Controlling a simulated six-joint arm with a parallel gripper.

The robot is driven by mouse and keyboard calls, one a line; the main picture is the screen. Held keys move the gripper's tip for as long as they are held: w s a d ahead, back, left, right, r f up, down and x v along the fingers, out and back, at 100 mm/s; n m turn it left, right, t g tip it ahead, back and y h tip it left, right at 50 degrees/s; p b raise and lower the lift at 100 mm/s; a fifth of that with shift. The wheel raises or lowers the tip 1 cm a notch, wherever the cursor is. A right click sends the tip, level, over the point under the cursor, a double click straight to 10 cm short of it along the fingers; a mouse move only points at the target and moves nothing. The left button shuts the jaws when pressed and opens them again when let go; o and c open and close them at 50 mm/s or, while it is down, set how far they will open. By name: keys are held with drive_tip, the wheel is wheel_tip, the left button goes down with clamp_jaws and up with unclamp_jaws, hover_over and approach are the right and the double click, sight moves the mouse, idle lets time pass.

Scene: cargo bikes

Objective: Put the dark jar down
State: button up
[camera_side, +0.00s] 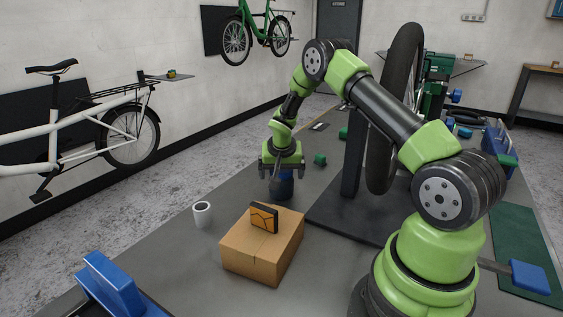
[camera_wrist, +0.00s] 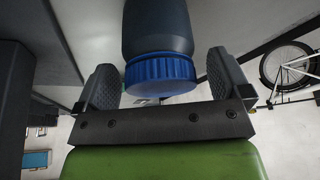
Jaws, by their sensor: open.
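The dark jar (camera_side: 282,187) stands upright on the grey workbench, behind the cardboard box in the side view. In the wrist view the jar (camera_wrist: 158,28) has a dark blue-grey body and a ribbed blue lid (camera_wrist: 160,70). My gripper (camera_side: 282,169) is directly above the jar, pointing down, and hides its top in the side view. In the wrist view my gripper (camera_wrist: 163,72) has its jaws apart on both sides of the lid, with a narrow gap at each side.
A cardboard box (camera_side: 250,257) bearing a small black-and-orange item (camera_side: 264,219) stands in front of the jar. A white cup (camera_side: 202,214) is to the left. A small green object (camera_side: 320,159) and a wheel on a dark stand (camera_side: 354,150) are to the right.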

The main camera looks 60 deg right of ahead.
drive_tip(key=s+a+r+n+t, duration=0.1)
drive_tip(key=s+a+r, duration=0.3)
drive_tip(key=r, duration=0.6)
drive_tip(key=s+a+r+n, duration=0.1)
drive_tip(key=a+r, duration=0.6)
drive_tip(key=r, duration=0.2)
drive_tip(key=s+a+r+n+t+y, duration=0.2)
drive_tip(key=s+a+r+y, duration=0.1)
drive_tip(key=s+a, duration=0.4)
drive_tip(key=s+a+r+n+t+y, duration=0.1)
drive_tip(key=s+a+r+n+y, duration=0.1)
drive_tip(key=s+a, duration=0.5)
drive_tip(key=s+r+n, duration=0.1)
drive_tip(key=s+r, duration=0.1)
drive_tip(key=s, duration=0.1)
drive_tip(key=shift+a+n+t+y, duration=0.3)
drive_tip(key=shift+a+t+y, duration=0.05)
drive_tip(key=shift+t+y, duration=0.05)
